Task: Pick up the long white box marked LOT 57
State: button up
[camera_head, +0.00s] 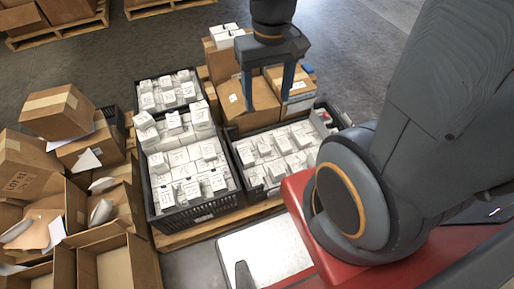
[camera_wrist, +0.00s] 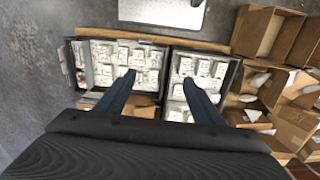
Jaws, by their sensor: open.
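Many small white boxes with dark print stand in black crates on a wooden pallet. In the head view some white boxes (camera_head: 283,147) fill the right crate (camera_head: 240,168) and others (camera_head: 186,158) fill the left crate (camera_head: 222,207). The wrist view also shows white boxes (camera_wrist: 118,56) in two crates side by side. The print is too small to read, so I cannot tell which box is LOT 57. My gripper (camera_head: 267,103) is open and empty, pointing down above the pallet. In the wrist view its fingers (camera_wrist: 159,77) hang apart over the crates.
Cardboard boxes (camera_head: 248,88) stand behind the right crate. Open cartons (camera_head: 100,262) and brown boxes (camera_head: 58,112) crowd the left side. A third crate (camera_head: 168,78) of white boxes stands farther back. A pale plate (camera_head: 265,250) lies in front of the pallet.

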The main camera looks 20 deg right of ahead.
jog(key=o, duration=0.9)
jog(key=w+f+m+b, duration=0.2)
jog(key=w+f+b, duration=0.2)
jog(key=f+b, duration=0.2)
notch_tip(320, 180, down, 3)
jog(key=shift+w+r+y, duration=0.15)
jog(key=shift+w+y, duration=0.15)
jog(key=m+y+b, duration=0.4)
jog(key=m+b, duration=1.1)
jog(key=b, duration=1.6)
send_near(245, 153)
jog(key=x, duration=0.3)
jog(key=shift+a+f+m+b, duration=0.15)
jog(key=shift+f+b, duration=0.15)
jog(key=shift+f, duration=0.3)
jog(key=shift+a+f+m+b, duration=0.15)
jog(key=shift+f+b, duration=0.1)
jog(key=shift+f, duration=0.35)
jog(key=shift+b+x, duration=1.8)
jog(key=shift+x, duration=0.8)
